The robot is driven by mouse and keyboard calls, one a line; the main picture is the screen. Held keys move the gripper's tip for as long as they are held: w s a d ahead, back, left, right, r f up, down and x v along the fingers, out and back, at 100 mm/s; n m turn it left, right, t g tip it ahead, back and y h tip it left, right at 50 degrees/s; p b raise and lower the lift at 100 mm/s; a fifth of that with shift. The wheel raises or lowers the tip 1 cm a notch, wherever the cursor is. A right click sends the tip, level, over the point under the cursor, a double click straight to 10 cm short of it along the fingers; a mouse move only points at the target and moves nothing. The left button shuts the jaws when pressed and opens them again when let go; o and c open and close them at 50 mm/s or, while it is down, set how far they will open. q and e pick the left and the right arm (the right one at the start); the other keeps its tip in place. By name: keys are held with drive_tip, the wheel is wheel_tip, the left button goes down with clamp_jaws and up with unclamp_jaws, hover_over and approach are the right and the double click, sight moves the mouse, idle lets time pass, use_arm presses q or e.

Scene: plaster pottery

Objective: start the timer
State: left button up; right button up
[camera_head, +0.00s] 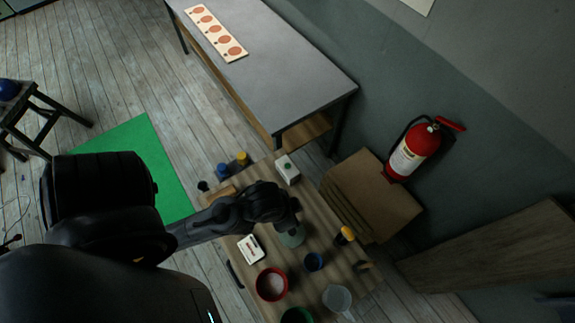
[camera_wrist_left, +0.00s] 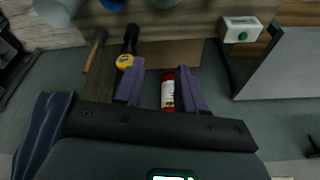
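A white box with a green button (camera_head: 287,170) stands near the back edge of the wooden worktable. It also shows at the upper right of the left wrist view (camera_wrist_left: 241,30). It looks like the timer, though no label can be read. My left gripper (camera_head: 287,212) is over the worktable, nearer the viewer than the box and apart from it. In the left wrist view its two purple-grey fingers (camera_wrist_left: 161,88) are spread with nothing held between them. The fire extinguisher showing between them is far beyond. My right gripper is not in view.
Cardboard (camera_head: 370,195) and a fire extinguisher (camera_head: 411,152) stand right. A grey table (camera_head: 270,70) is behind.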

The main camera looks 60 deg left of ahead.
use_arm(q)
drive_tip(key=shift+d, duration=0.15)
clamp_jaws()
idle(0.6)
idle(0.7)
